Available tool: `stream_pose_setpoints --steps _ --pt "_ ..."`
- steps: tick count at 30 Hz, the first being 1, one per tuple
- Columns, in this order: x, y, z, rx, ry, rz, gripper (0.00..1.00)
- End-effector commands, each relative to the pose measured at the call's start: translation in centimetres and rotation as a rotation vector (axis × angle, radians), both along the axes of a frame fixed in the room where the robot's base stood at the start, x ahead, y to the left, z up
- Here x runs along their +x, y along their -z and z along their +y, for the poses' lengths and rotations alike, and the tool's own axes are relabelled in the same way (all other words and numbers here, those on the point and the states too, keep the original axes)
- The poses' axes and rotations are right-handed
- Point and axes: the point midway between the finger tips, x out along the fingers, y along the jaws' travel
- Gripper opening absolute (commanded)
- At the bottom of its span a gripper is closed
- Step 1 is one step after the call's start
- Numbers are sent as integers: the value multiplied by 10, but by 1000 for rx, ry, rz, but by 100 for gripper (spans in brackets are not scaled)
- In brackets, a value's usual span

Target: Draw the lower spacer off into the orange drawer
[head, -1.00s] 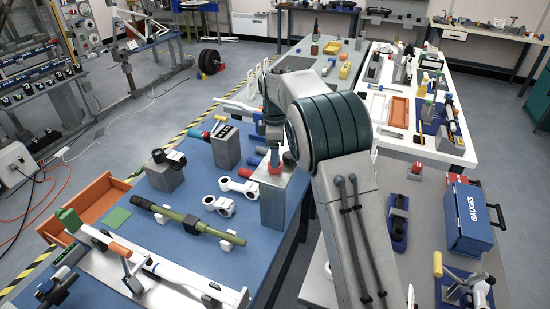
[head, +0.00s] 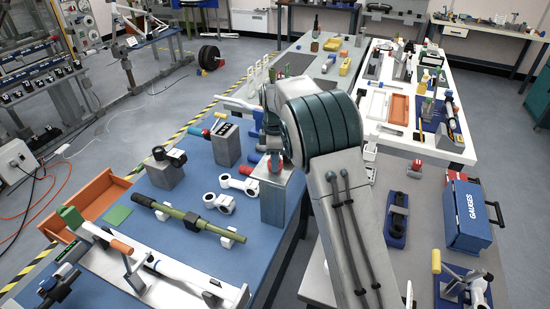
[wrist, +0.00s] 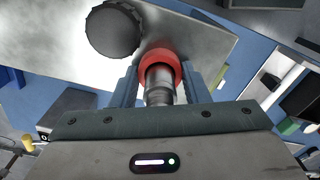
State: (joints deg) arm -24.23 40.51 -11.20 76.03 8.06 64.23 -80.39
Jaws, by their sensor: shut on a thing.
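My gripper (wrist: 162,72) is shut on a red ring (wrist: 158,57), with one blue-grey finger on each side of it. The ring sits around a bare metal post (wrist: 160,85) that points towards the wrist camera. In the head view the red ring (head: 270,167) shows at the top of a grey metal block (head: 274,203), and my arm partly hides it. I cannot tell whether the ring touches the block, or whether another spacer lies by it. The orange drawer (head: 108,192) stands open at the left edge of the blue bench.
A dark knurled knob (wrist: 112,29) sits close to the ring on the metal surface. White link parts (head: 238,185), a green shaft on stands (head: 190,217) and a grey block with a black clamp (head: 165,172) lie between the metal block and the drawer.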

Motion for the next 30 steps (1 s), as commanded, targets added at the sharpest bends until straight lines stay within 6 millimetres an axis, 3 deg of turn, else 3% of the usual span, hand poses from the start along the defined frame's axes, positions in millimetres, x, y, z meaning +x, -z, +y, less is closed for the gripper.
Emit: stream_pose_setpoints --steps 30 --pt "0 -35 0 1 0 0 14"
